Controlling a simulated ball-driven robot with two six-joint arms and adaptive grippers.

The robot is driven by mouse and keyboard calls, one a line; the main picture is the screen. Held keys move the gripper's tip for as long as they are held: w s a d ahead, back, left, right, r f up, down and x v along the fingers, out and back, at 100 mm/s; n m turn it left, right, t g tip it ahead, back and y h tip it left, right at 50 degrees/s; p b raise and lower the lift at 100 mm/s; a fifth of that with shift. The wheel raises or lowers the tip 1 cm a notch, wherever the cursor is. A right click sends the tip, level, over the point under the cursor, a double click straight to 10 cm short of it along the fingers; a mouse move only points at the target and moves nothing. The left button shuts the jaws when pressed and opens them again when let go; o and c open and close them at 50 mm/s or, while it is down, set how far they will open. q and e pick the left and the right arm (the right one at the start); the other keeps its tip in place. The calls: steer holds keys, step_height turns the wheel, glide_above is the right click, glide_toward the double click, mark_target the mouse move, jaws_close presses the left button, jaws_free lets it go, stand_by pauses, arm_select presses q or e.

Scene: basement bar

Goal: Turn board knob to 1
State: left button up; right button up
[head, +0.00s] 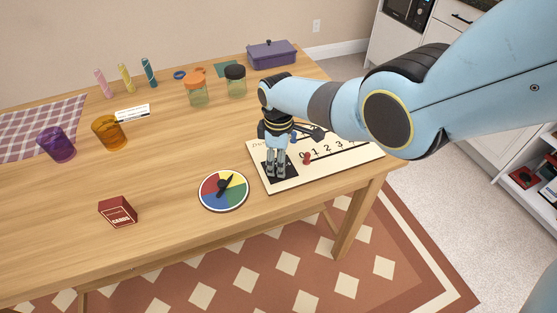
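A cream board (318,170) with a row of printed numbers, 0 and upwards, lies near the table's right front edge. A small red piece (307,158) sits on it just below the 0; I cannot tell if it is the knob. A dark square (282,164) is at the board's left end. My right gripper (276,176) points down over this square, beside the red piece on its left. Its fingers hide part of the square, and I cannot tell whether they hold anything there. My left gripper is not in view.
A coloured spinner disc (224,190) lies left of the board, and a red card box (118,211) farther left. Two jars (197,92) (235,82) and a purple container (272,53) stand behind. Orange (109,132) and purple (57,145) cups stand left.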

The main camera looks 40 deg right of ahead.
steer(key=shift+o, duration=0.7)
steer(key=shift+r, duration=0.15)
step_height(320, 180, up, 12)
stand_by(0.4)
